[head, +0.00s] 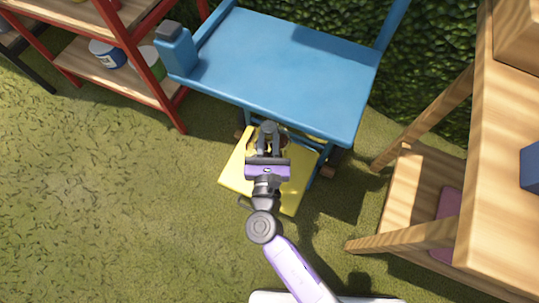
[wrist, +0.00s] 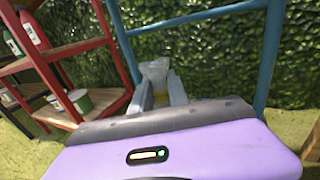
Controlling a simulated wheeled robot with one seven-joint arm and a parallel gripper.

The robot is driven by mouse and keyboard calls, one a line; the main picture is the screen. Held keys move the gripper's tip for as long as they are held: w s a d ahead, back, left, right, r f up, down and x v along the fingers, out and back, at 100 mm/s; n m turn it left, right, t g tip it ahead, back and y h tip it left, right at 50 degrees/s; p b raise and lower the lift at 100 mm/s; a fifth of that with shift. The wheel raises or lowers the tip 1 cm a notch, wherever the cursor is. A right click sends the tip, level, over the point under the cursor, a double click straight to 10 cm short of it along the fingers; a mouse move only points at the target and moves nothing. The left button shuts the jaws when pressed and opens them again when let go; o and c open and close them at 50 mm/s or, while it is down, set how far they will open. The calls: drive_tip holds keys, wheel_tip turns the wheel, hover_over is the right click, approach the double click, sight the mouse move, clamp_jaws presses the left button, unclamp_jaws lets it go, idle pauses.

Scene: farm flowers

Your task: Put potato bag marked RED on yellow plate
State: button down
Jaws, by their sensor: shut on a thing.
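The square yellow plate (head: 236,174) lies low in front of the blue cart in the head view, partly covered by my gripper and arm. My gripper (head: 268,134) is above the plate's far part, close to the cart's front edge. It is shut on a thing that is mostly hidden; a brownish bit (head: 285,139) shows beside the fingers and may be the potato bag. No RED marking can be read. In the wrist view my gripper's grey fingers (wrist: 156,84) point forward, and the held thing is not clear.
A red-framed shelf (head: 115,85) with cans stands at the left. A wooden table (head: 480,200) stands at the right. A green hedge (wrist: 220,60) is behind. Grass at the left is clear.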

wheel_tip(320, 180, down, 13)
drive_tip(key=b, duration=0.6)
drive_tip(key=shift+r+b, duration=0.1)
drive_tip(key=shift+b, duration=0.25)
drive_tip(key=shift+f, duration=0.2)
drive_tip(key=c, duration=1.3)
unclamp_jaws()
drive_tip(key=shift+r, duration=0.1)
drive_tip(key=shift+s+d+p, duration=0.15)
drive_tip(key=shift+s+p, duration=0.7)
drive_tip(key=shift+s, duration=2.2)
drive_tip(key=shift+s+d+p, duration=0.1)
drive_tip(key=shift+s+p, duration=0.7)
drive_tip(key=shift+s, duration=2.2)
